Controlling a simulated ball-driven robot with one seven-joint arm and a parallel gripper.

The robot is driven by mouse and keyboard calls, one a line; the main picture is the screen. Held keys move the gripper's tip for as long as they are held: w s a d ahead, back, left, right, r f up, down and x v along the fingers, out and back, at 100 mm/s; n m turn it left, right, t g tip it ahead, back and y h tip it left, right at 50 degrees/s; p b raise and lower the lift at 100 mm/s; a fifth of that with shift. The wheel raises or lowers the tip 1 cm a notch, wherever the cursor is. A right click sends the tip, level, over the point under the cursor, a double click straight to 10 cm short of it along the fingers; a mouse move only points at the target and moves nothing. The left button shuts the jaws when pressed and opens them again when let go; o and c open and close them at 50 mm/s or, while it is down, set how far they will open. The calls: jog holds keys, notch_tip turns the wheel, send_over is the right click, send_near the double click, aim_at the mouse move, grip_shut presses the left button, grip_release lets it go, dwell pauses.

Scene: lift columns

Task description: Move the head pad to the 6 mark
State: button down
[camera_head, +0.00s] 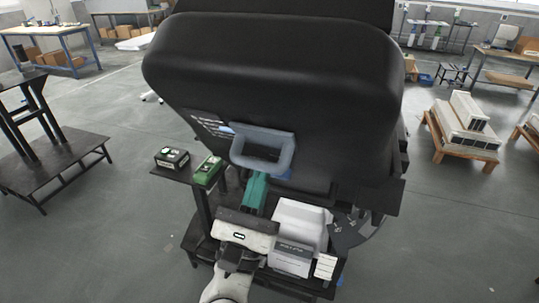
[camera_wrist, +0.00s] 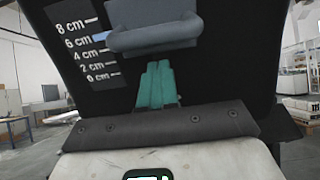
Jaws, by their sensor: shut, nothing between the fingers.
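The head pad appears to be the large black padded block (camera_head: 275,65) filling the upper middle of the head view. A blue-grey loop handle (camera_head: 265,150) sits at its front and shows at the top of the wrist view (camera_wrist: 155,38). A scale reading 0 to 8 cm (camera_wrist: 78,48) lies on a black face left of the handle. A blue bar (camera_wrist: 101,38) is beside the 6 cm label; the other visible bars are white. My gripper (camera_wrist: 157,66), with teal fingers (camera_head: 256,185), is shut and empty, just below the handle in the picture. Contact is not visible.
A green device (camera_head: 208,170) and a black box (camera_head: 172,158) stand on a small shelf left of my gripper. A white machine part (camera_head: 300,222) is at the right. A dark stand (camera_head: 55,160) and a pallet of white boxes (camera_head: 465,125) are farther off.

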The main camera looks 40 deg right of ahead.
jog(key=b+v, duration=0.4)
jog(key=v, duration=0.3)
jog(key=shift+a+b, duration=0.2)
jog(key=shift+b, duration=0.2)
dwell(1.0)
